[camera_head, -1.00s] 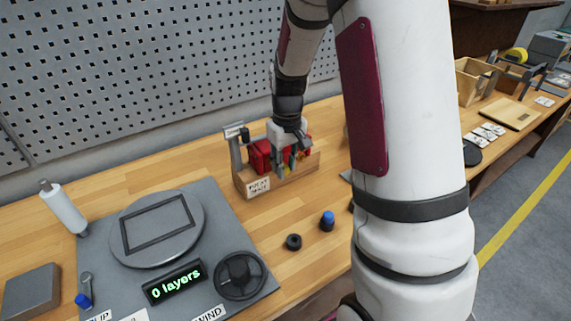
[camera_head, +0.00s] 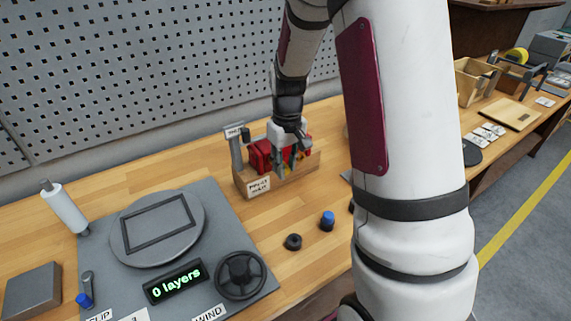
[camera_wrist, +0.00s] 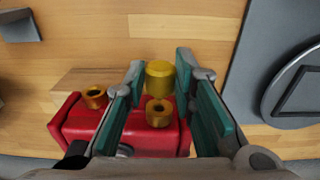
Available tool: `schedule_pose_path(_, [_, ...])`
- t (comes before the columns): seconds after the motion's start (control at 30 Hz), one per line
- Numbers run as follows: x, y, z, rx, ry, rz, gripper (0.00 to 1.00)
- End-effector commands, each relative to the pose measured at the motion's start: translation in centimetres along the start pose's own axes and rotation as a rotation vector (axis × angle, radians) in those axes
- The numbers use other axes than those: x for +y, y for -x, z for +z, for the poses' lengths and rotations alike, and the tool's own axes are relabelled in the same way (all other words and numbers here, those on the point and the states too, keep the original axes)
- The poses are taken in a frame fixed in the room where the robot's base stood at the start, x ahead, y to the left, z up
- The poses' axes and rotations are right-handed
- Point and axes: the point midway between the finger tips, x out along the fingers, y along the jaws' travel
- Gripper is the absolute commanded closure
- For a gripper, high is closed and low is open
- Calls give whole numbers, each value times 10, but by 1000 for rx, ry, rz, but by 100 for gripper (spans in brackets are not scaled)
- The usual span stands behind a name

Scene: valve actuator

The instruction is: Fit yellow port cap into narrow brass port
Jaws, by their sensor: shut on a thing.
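The yellow port cap (camera_wrist: 159,74) shows in the wrist view between the tips of my gripper (camera_wrist: 160,68). The gripper's green-padded fingers are shut on its sides. In that view, one brass port (camera_wrist: 159,113) on the red valve body (camera_wrist: 125,138) appears just below the cap and between the fingers. Another brass port (camera_wrist: 95,98) stands left of the left finger. I cannot tell for sure which port is narrower, or the cap's height above the body. In the head view my gripper (camera_head: 288,152) is over the red body (camera_head: 260,156) and hides most of it.
The body stands at a wooden holder (camera_head: 280,182) with a label. A grey plate with a round turntable (camera_head: 157,228) and handwheel (camera_head: 240,275) lies to the left. A black ring (camera_head: 293,242) and a blue-topped knob (camera_head: 327,221) stand in front. A perforated wall rises behind.

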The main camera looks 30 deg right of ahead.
Motion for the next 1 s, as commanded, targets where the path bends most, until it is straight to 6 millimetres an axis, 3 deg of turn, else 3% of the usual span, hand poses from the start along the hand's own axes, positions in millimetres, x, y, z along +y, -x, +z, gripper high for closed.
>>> schedule_pose_path(1.0, [0, -1, -11, 0, 0, 0, 90])
